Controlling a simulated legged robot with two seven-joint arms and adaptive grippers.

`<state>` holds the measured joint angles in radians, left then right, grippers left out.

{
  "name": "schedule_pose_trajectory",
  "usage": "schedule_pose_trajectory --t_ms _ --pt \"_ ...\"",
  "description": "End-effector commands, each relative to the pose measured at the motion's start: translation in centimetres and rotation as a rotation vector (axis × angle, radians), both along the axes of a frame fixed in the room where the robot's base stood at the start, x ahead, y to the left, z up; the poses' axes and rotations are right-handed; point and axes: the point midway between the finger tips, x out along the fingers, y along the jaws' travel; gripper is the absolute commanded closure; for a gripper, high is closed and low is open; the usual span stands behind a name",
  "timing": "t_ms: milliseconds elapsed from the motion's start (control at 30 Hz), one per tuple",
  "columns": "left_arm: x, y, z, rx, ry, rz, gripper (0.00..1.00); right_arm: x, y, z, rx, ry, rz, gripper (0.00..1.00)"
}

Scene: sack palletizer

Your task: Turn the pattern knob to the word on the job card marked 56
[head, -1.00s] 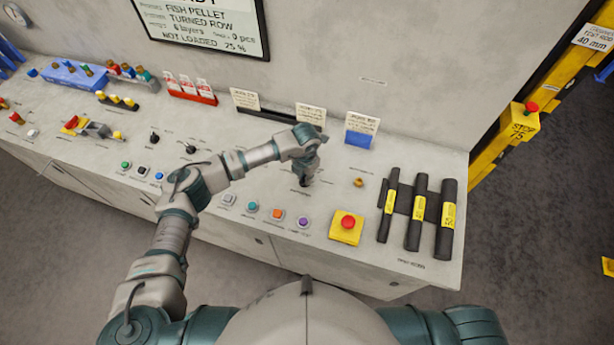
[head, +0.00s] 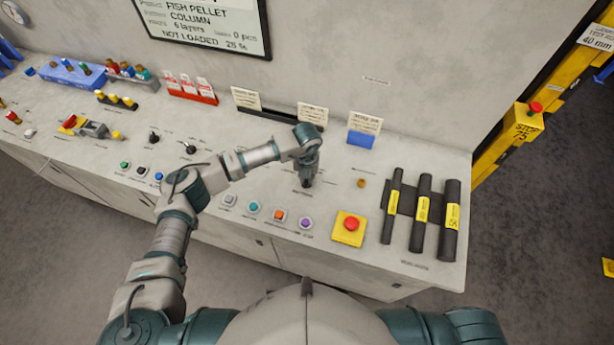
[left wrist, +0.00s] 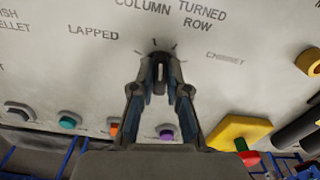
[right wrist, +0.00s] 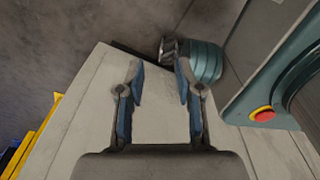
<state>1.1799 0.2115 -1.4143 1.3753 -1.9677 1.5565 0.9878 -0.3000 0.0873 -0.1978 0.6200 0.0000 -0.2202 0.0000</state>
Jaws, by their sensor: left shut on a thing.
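The pattern knob (left wrist: 160,72) is a small dark knob on the grey console, with printed words LAPPED, COLUMN, TURNED ROW and a blurred one around it. My left gripper (left wrist: 161,84) is shut on it; in the head view the gripper (head: 306,184) hides the knob. The wall display (head: 205,24) reads FISH PELLET, COLUMN, NOT LOADED. Pale cards stand at the console's back: one at left (head: 246,98), one in the middle (head: 312,114), one in a blue holder (head: 363,127). Their print is too small to read. My right gripper (right wrist: 160,78) is open and empty.
Coloured buttons (head: 278,216) line the console's front edge, and a red stop button (head: 351,224) on a yellow box sits right of them. Black rods with yellow labels (head: 422,208) lie at the right. A small brass knob (head: 361,183) stands right of my left gripper.

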Motion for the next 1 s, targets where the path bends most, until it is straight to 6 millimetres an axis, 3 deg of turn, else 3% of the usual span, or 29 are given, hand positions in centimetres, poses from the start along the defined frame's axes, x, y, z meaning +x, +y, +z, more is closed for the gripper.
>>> schedule_pose_trajectory --t_ms 400,967,1000 --pt "-0.4 -0.1 -0.3 0.004 0.013 0.193 1.00 0.0 1.3 -0.2 0.016 0.000 -0.003 0.65" --pt "-0.5 -0.1 -0.4 0.004 0.014 0.221 1.00 0.0 0.5 -0.2 0.006 0.000 0.001 0.65" --pt "-0.5 -0.1 -0.4 0.004 0.014 0.221 0.76 0.0 0.5 -0.2 0.005 0.000 0.001 0.65"
